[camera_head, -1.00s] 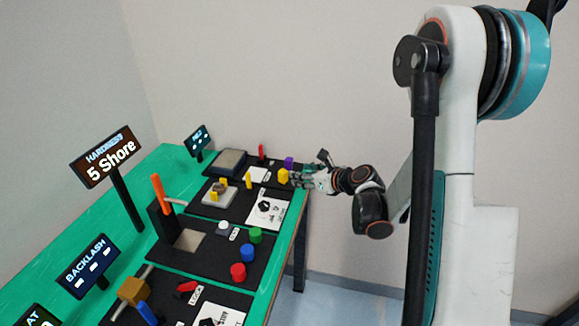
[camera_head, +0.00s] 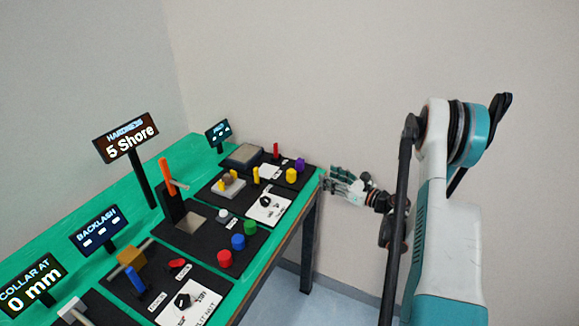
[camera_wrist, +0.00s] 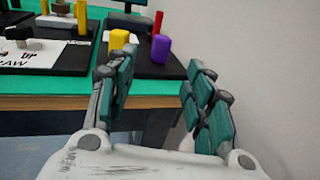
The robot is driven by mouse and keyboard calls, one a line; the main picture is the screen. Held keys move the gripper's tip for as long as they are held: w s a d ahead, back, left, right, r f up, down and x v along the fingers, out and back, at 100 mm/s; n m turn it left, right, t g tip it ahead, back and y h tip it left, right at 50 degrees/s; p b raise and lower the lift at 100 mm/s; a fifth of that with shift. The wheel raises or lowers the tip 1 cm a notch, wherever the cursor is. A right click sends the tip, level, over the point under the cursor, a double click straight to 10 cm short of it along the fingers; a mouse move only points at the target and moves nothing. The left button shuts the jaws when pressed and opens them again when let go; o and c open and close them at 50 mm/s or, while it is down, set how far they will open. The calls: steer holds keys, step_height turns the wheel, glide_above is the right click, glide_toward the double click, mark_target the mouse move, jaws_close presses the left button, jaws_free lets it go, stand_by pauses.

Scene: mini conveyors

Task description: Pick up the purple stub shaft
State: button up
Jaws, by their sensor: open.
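The purple stub shaft (camera_head: 299,165) stands upright on the black board at the far right end of the green table. It also shows in the wrist view (camera_wrist: 161,50), just beyond the gap between my fingers. My gripper (camera_head: 345,172) is open and empty, off the right edge of the table and apart from the shaft. In the wrist view its two fingers (camera_wrist: 160,85) are spread wide, pointing toward the board. A yellow block (camera_wrist: 121,40) stands close to the left of the purple shaft.
Red, blue and green cylinders (camera_head: 238,241) stand on a nearer board. The floor side right of the green table (camera_head: 262,258) is free.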

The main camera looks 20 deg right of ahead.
steer(key=b, duration=0.2)
glide_toward(303, 162)
steer(key=w, duration=0.2)
steer(key=w+a+f, duration=0.1)
steer(key=shift+w+a+y, duration=0.1)
steer(key=shift+a+y, duration=0.05)
steer(key=shift+y, duration=0.15)
steer(key=shift+r+b+x, duration=0.15)
steer(key=shift+b+x, duration=0.5)
steer(key=shift+x, duration=1)
steer(key=shift+r+b+x, duration=0.15)
steer(key=shift+b+x, duration=0.45)
steer(key=shift+x, duration=1.05)
steer(key=shift+c, duration=0.6)
jaws_close()
